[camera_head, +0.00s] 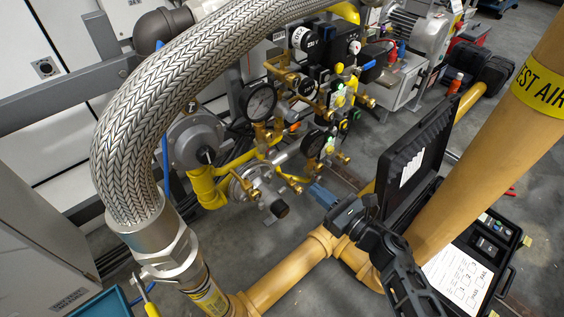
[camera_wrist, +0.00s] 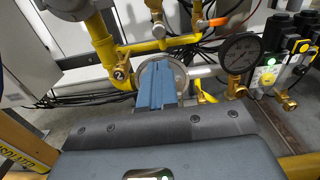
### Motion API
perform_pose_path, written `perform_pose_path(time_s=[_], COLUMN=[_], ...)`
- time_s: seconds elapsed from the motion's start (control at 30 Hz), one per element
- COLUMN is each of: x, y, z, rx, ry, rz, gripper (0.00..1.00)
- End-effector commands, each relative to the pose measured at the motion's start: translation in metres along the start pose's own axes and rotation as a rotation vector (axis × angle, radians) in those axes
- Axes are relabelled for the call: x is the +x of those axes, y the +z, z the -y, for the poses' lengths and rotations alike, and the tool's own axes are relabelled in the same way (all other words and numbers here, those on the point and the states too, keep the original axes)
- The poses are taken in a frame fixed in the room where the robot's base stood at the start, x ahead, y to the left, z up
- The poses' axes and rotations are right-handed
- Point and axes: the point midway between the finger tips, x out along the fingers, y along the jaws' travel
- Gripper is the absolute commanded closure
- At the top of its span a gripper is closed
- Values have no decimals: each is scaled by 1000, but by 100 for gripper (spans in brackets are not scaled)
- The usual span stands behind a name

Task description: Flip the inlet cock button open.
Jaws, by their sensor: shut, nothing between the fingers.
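My gripper (camera_head: 323,195) reaches in from the lower right in the camera_head view, its blue fingers shut and empty. In the camera_wrist view the blue fingers (camera_wrist: 163,80) are pressed together and hide the middle of a round metal body (camera_wrist: 146,78). A brass fitting with a tag marked 2 (camera_wrist: 121,73) sits left of the fingers on a yellow pipe. I cannot tell for sure which part is the inlet cock button. A yellow-handled cock (camera_head: 151,305) is at the foot of the braided hose in the camera_head view, apart from my gripper.
A braided hose (camera_head: 150,105) arches over the left side. Pressure gauges (camera_head: 260,103) and brass valves crowd the gas train. A thick tan pipe (camera_head: 480,155) and an open black case (camera_head: 415,160) stand on the right. Grey floor shows between pipes.

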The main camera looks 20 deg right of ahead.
Motion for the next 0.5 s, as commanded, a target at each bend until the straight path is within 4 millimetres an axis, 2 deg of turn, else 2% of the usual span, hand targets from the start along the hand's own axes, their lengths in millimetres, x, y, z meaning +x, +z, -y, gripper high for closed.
perform_pose_path(time_s=[0.27,0.37,0.5], x=[3,12,35], y=[0,1,0], z=[0,0,0], rx=[3,3,3], ry=[0,0,1], rz=[1,3,3], gripper=[100,100,100])
